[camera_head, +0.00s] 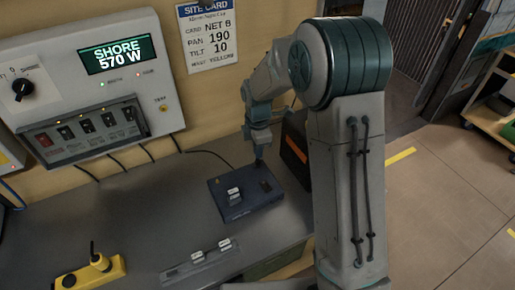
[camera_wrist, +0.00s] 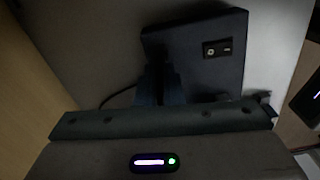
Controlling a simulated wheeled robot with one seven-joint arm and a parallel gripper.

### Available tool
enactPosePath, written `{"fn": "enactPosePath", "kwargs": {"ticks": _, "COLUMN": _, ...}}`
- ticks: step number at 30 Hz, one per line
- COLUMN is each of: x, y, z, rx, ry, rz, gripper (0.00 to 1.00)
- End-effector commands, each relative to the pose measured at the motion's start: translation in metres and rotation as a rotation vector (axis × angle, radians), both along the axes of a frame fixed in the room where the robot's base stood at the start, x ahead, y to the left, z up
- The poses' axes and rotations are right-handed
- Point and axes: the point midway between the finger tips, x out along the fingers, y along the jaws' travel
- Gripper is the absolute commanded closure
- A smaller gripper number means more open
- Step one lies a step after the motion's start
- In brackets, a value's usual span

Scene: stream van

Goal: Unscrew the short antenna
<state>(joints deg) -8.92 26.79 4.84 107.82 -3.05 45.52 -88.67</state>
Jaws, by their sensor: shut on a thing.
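A dark blue box (camera_head: 240,208) lies on the grey bench, with a small light-coloured connector block (camera_head: 234,196) on its top. My gripper (camera_head: 260,160) points down at the box's back edge and is shut. The short antenna is hidden between the fingers, so I cannot make out its shape or whether it is still seated. In the wrist view my gripper (camera_wrist: 160,80) is dark against the near edge of the box (camera_wrist: 190,48), which shows a small switch panel (camera_wrist: 217,48).
A yellow device (camera_head: 90,272) with a thin black stalk stands at the bench's front left. A strip with light connectors (camera_head: 205,255) lies front centre. A wall panel (camera_head: 95,85) with cables stands behind. A dark case with an orange stripe (camera_head: 296,148) is right of the gripper.

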Motion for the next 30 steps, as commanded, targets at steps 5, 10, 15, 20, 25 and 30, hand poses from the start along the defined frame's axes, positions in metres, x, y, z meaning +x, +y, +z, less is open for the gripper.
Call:
{"fn": "enactPosePath", "kwargs": {"ticks": 5, "x": 0.0000, "y": -0.0002, "z": 0.0009, "rx": 0.000, "ry": 0.000, "rz": 0.181, "gripper": 1.00}}
{"fn": "enactPosePath", "kwargs": {"ticks": 10, "x": 0.0002, "y": 0.0000, "z": 0.0002, "rx": 0.000, "ry": 0.000, "rz": 0.220, "gripper": 1.00}}
{"fn": "enactPosePath", "kwargs": {"ticks": 15, "x": 0.0002, "y": 0.0000, "z": 0.0001, "rx": 0.000, "ry": 0.000, "rz": 0.219, "gripper": 1.00}}
{"fn": "enactPosePath", "kwargs": {"ticks": 20, "x": 0.0002, "y": 0.0000, "z": 0.0014, "rx": 0.001, "ry": 0.000, "rz": 0.294, "gripper": 1.00}}
{"fn": "enactPosePath", "kwargs": {"ticks": 25, "x": 0.0002, "y": -0.0003, "z": 0.0017, "rx": 0.000, "ry": 0.001, "rz": 0.428, "gripper": 1.00}}
{"fn": "enactPosePath", "kwargs": {"ticks": 30, "x": 0.0000, "y": -0.0001, "z": 0.0013, "rx": 0.000, "ry": 0.001, "rz": 0.527, "gripper": 1.00}}
